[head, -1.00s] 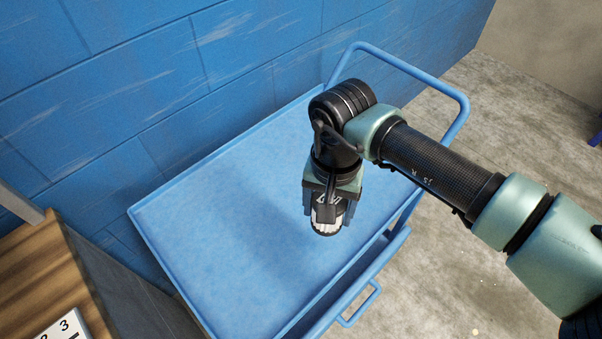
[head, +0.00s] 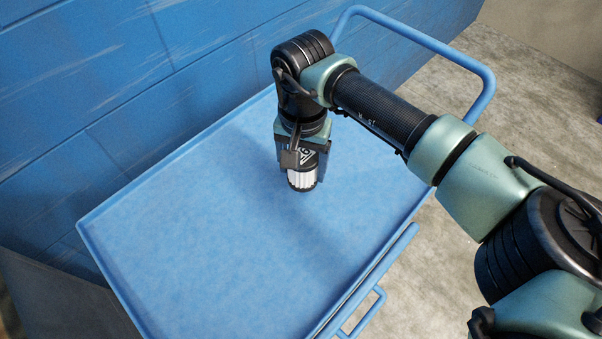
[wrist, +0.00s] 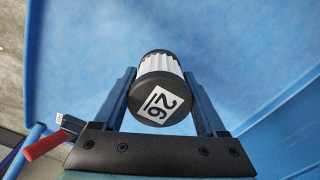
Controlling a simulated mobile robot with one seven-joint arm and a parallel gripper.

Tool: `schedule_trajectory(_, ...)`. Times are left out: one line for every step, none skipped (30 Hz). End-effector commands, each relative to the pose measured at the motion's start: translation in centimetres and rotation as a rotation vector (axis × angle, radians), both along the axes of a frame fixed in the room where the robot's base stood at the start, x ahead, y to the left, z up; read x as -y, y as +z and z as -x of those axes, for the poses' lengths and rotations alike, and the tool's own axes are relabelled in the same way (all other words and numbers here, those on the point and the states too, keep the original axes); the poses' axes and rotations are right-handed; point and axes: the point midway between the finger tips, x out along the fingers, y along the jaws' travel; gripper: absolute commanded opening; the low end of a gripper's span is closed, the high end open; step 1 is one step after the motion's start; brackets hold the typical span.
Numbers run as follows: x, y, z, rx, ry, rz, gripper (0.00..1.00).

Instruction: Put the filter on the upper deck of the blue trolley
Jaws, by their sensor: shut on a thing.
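The filter (head: 302,179) is a short cylinder with white pleats and black end caps. My gripper (head: 300,168) is shut on it and points down over the upper deck of the blue trolley (head: 190,230). In the wrist view the filter (wrist: 158,90) sits between the two fingers, and its near cap carries a white label reading 26 with a line beside the number. The deck (wrist: 230,40) lies behind it. I cannot tell whether the filter's lower end touches the deck.
The deck is otherwise bare, with a low raised rim. A blue push handle (head: 440,50) rises at the far right end. A blue wall (head: 90,90) runs along the back. Concrete floor (head: 420,260) shows at the right. A grey panel (head: 50,295) stands at the lower left.

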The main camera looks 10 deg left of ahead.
Motion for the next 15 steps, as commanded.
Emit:
schedule_trajectory(-0.1,-0.5,0.1,-0.003,0.0,-0.001,0.14)
schedule_trajectory(-0.1,-0.9,0.1,-0.003,0.0,-0.001,0.14)
schedule_trajectory(-0.1,-1.5,0.1,-0.003,0.0,-0.001,0.14)
schedule_trajectory(-0.1,-1.9,0.1,-0.003,-0.001,-0.001,0.14)
schedule_trajectory(-0.1,-2.4,0.1,-0.005,-0.001,-0.002,0.14)
schedule_trajectory(-0.1,-3.0,0.1,-0.004,-0.001,-0.001,0.14)
schedule_trajectory(-0.1,-3.3,0.1,-0.003,0.0,-0.001,0.14)
schedule_trajectory(-0.1,-3.5,0.1,-0.002,0.0,-0.001,0.14)
schedule_trajectory(-0.1,-3.6,0.1,-0.001,0.0,-0.001,0.14)
schedule_trajectory(0.0,-3.6,0.0,0.0,0.0,-0.001,0.14)
schedule_trajectory(0.0,-3.6,0.0,0.0,0.0,-0.001,0.14)
schedule_trajectory(0.0,-3.5,0.0,0.0,0.0,0.0,0.14)
schedule_trajectory(0.0,-3.5,0.0,0.0,0.0,0.0,0.14)
schedule_trajectory(0.0,-3.5,0.0,0.0,0.0,0.0,0.14)
schedule_trajectory(0.0,-3.6,0.0,0.0,0.0,0.0,0.14)
